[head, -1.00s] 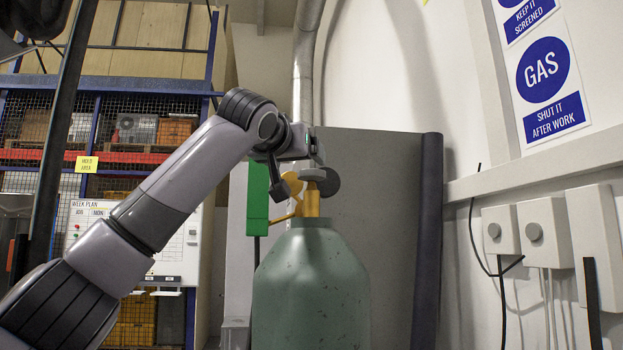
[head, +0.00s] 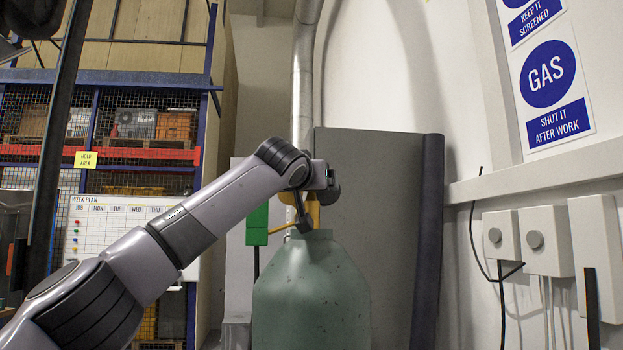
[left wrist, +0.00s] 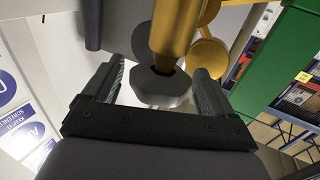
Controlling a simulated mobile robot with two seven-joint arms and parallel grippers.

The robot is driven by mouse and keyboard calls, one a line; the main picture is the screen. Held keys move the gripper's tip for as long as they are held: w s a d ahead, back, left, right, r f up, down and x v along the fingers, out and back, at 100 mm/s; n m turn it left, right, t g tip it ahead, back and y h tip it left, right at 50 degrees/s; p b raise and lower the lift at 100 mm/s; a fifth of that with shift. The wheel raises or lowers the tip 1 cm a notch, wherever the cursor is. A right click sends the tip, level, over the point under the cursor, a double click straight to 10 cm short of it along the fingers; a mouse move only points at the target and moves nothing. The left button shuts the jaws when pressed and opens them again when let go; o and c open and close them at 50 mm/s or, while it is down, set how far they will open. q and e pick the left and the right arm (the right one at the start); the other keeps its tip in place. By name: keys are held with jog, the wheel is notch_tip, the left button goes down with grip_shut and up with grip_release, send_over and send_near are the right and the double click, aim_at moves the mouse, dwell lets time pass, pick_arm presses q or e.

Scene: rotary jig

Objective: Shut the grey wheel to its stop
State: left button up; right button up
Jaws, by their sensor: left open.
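The grey wheel (left wrist: 162,88) is a lobed knob at the end of the brass valve (left wrist: 178,35). In the left wrist view it sits between the two fingers of my left gripper (left wrist: 160,75). The fingers are apart, with a gap visible on each side of the wheel. In the head view my wrist covers the wheel, and I cannot make out the fingertips there. A bit of the brass valve (head: 314,212) shows above the green gas cylinder (head: 311,295). My right gripper is not clearly in view.
A green box (head: 257,226) stands just left of the valve; it also shows in the left wrist view (left wrist: 285,55). A grey screen (head: 375,220) stands behind the cylinder. Wall boxes (head: 545,240) are at right, and a rack (head: 110,130) is at back left.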

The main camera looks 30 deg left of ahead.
pick_arm(q)
jog(key=c, duration=1)
jog(key=shift+m+h+p, duration=0.7)
jog(key=shift+h+p, duration=0.3)
jog(key=shift+h, duration=0.1)
jog(key=shift+m+t+h+p, duration=0.3)
jog(key=shift+m+h+p, duration=0.5)
jog(key=shift+h, duration=0.6)
jog(key=m+h, duration=0.1)
jog(key=h, duration=0.1)
jog(key=shift+m+h, duration=0.4)
jog(key=shift+m+g+h, duration=0.8)
jog(key=shift+m+h, duration=0.7)
jog(key=shift+h, duration=0.6)
jog(key=shift+m+g+h, duration=0.5)
jog(key=shift+m+h, duration=0.1)
jog(key=shift+h, duration=0.2)
